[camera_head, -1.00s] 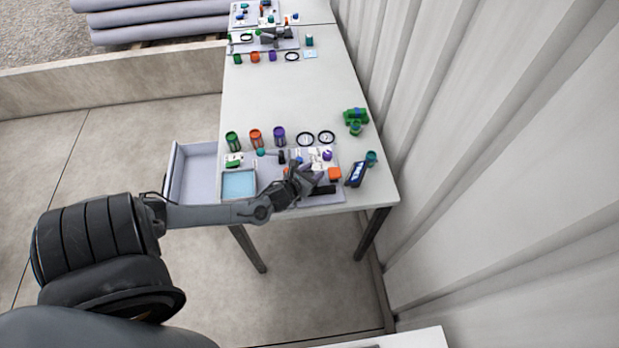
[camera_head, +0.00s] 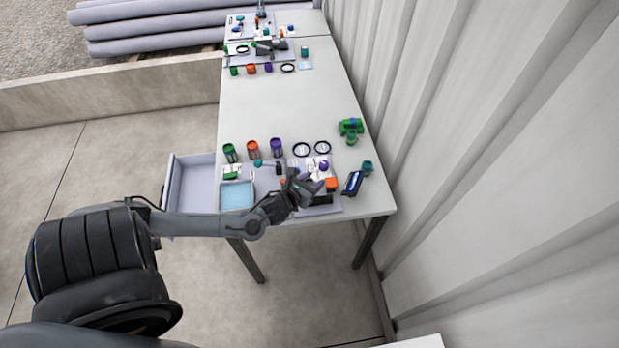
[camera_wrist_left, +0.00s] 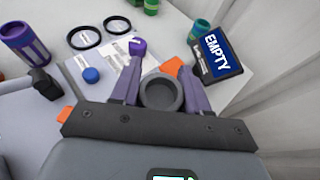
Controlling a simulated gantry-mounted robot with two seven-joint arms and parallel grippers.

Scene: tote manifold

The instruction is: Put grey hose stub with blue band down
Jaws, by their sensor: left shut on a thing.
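My left gripper (camera_head: 310,187) is over the near end of the white table, above the grey work board. In the left wrist view its two fingers (camera_wrist_left: 162,92) are shut on the grey hose stub (camera_wrist_left: 160,93), whose round open end faces the camera. The stub's blue band is not visible there. In the head view the stub is too small and too covered by the gripper to make out. Whether the stub touches anything below cannot be told. My right gripper is not in view.
A sign reading EMPTY (camera_wrist_left: 217,52) stands right of the gripper, beside a teal cup (camera_head: 367,168). An orange block (camera_head: 331,184) is close by. Green, orange and purple cups and two black rings (camera_head: 302,149) stand behind. A light-blue tray (camera_head: 236,195) lies left. The table's middle is clear.

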